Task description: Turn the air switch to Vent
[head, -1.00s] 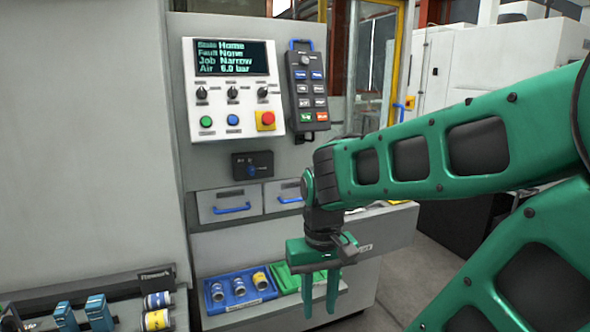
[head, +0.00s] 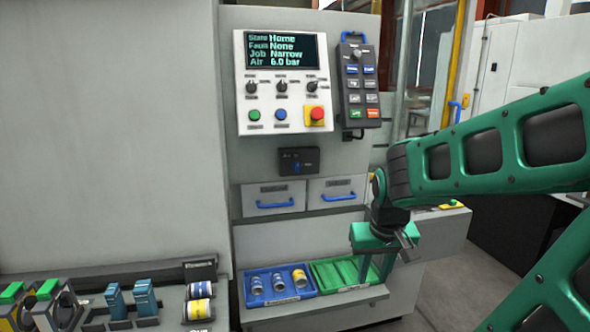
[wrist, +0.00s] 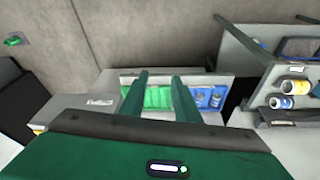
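The control panel (head: 242,110) is upright on the grey cabinet. Its display (head: 280,50) reads State Home, Fault None, Job Narrow, Air 6.0 bar. Below it are three black rotary switches: left (head: 251,88), middle (head: 281,87) and right (head: 312,87). The small labels are unreadable, so I cannot tell which is the air switch or where Vent is. My gripper (head: 374,274) points down, open and empty, well below and right of the switches. Its parted fingers (wrist: 160,78) also show in the wrist view.
A pendant (head: 359,85) hangs right of the panel. Two drawers (head: 275,193) with blue handles sit below. A blue tray (head: 270,301) with cans and a green tray (head: 326,277) lie on the shelf. A bench rack with cans (head: 199,290) is at lower left.

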